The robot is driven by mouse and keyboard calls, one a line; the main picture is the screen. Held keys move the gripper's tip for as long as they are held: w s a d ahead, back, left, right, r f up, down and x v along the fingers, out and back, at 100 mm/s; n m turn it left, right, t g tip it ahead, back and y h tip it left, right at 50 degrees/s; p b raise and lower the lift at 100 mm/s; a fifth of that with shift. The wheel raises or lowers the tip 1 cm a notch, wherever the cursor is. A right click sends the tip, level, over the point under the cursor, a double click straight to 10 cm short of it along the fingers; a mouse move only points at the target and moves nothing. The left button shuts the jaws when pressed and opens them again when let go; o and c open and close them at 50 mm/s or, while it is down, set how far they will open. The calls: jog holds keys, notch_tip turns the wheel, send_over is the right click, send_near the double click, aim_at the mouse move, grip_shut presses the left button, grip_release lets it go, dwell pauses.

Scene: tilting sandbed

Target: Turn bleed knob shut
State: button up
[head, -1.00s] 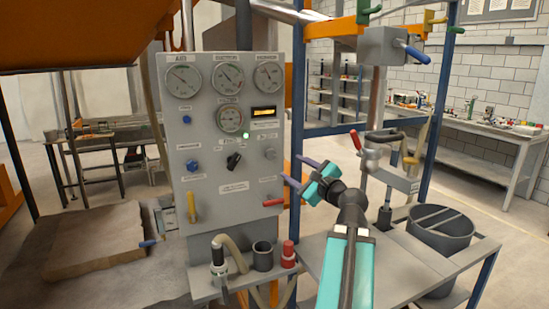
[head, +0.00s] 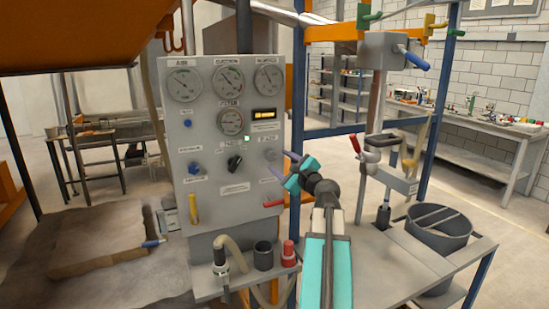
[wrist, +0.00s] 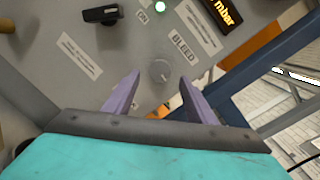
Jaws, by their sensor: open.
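The bleed knob (wrist: 160,70) is a small round grey knob on the grey control panel (head: 180,215), next to a label reading BLEED. In the head view the knob (head: 270,154) sits near the panel's right edge. My gripper (wrist: 160,78) is open, with its two purple fingers on either side of the knob in the wrist view. In the head view my gripper (head: 284,164) reaches the panel's right side from the right. I cannot tell how deep the fingertips are relative to the knob or whether they touch the panel.
A black selector switch (head: 235,163) and a blue knob (head: 194,168) are left of the bleed knob. A red-tipped lever (head: 274,203) sticks out below. A blue post (head: 297,95) stands close behind my gripper. Gauges fill the panel's top.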

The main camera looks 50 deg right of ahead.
aim_at(272, 157)
jog(key=shift+p+x, duration=0.45)
jog(key=shift+x, duration=1.7)
jog(key=shift+c, duration=0.4)
jog(key=shift+a, duration=0.1)
jog(key=c, duration=1)
